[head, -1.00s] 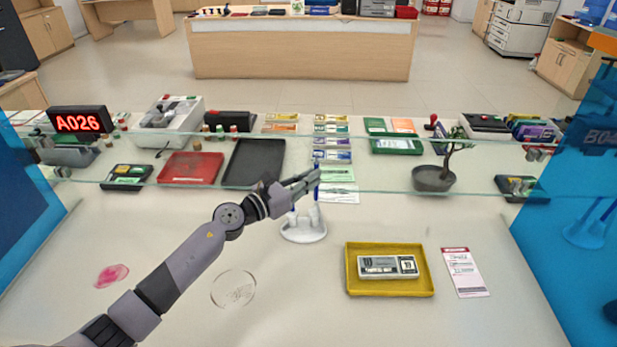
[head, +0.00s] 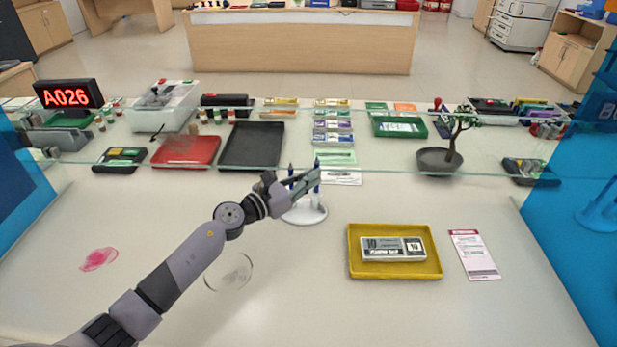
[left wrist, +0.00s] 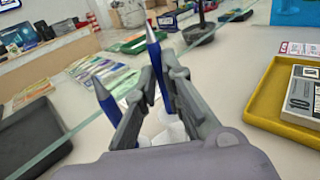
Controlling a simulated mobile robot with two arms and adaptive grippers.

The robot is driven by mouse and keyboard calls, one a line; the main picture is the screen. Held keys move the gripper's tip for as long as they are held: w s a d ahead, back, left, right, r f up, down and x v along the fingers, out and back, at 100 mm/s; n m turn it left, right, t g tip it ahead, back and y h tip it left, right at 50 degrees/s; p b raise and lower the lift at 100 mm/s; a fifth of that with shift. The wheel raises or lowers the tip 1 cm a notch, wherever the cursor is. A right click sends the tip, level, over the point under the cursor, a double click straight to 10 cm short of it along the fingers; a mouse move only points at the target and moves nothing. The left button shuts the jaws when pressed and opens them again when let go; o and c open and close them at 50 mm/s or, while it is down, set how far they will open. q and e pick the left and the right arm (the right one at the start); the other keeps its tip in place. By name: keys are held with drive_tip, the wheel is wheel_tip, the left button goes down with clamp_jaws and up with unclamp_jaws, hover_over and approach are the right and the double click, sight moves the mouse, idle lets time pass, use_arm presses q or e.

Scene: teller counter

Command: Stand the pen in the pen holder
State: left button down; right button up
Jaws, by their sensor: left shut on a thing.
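The white pen holder (head: 306,214) stands on the counter with its round base. My left gripper (head: 312,181) is directly above it and shut on a blue pen (head: 317,174), held upright. In the left wrist view the held pen (left wrist: 155,55) rises point up between the fingers (left wrist: 158,86). White holder parts (left wrist: 172,132) show below it; I cannot tell whether its lower end is inside a tube. A second blue pen (head: 290,172) stands upright at the holder's left side and also shows left of the fingers in the left wrist view (left wrist: 106,100). My right gripper is not in view.
A glass screen edge (head: 220,172) crosses just behind the holder. A clear disc (head: 230,273) lies at front left. The front counter is otherwise mostly free.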

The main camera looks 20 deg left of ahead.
use_arm(q)
drive_tip(key=c, duration=1.6)
unclamp_jaws()
drive_tip(key=shift+c, duration=0.2)
drive_tip(key=v, duration=1.2)
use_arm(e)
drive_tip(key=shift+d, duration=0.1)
use_arm(q)
drive_tip(key=shift+f, duration=0.1)
